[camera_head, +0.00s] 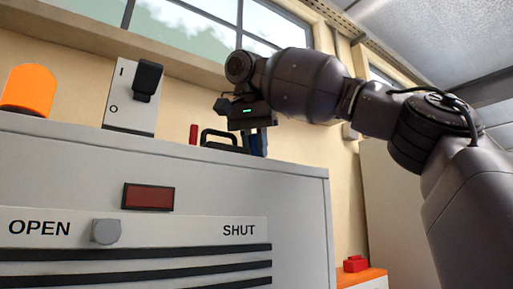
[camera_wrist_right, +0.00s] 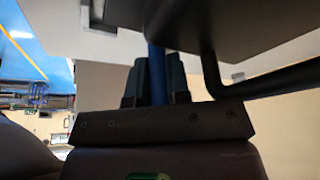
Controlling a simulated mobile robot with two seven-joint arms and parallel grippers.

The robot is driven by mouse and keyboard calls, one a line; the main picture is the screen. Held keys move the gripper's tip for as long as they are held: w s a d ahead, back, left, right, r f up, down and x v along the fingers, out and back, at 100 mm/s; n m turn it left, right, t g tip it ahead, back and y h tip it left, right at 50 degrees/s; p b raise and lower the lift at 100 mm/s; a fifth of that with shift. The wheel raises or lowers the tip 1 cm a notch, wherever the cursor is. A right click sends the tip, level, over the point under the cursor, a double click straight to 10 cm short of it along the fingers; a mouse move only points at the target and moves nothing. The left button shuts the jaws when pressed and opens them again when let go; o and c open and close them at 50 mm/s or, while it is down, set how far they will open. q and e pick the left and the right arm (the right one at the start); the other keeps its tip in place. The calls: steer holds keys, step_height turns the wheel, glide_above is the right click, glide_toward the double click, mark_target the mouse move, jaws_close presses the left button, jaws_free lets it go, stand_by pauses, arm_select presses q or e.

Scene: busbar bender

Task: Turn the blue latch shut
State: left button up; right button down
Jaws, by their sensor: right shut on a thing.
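My right gripper (camera_head: 258,143) reaches in from the right and points down at the top of the grey machine cabinet (camera_head: 300,205). In the wrist view my right gripper (camera_wrist_right: 157,82) is shut on the blue latch (camera_wrist_right: 157,72), which shows as a narrow blue upright bar between the two dark fingers. In the head view the latch is mostly hidden by the fingers, beside a black handle (camera_head: 222,136). The latch's turned position cannot be told. My left gripper is not in view.
A black-levered switch box (camera_head: 125,108), an orange dome lamp (camera_head: 28,88) and a small red post (camera_head: 193,134) stand on the cabinet. A grey knob (camera_head: 106,231) sits between the OPEN and SHUT labels, nearer OPEN. A dark red panel (camera_head: 148,197) is above it.

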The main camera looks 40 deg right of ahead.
steer(key=shift+r, duration=0.1)
steer(key=c, duration=1.1)
jaws_free()
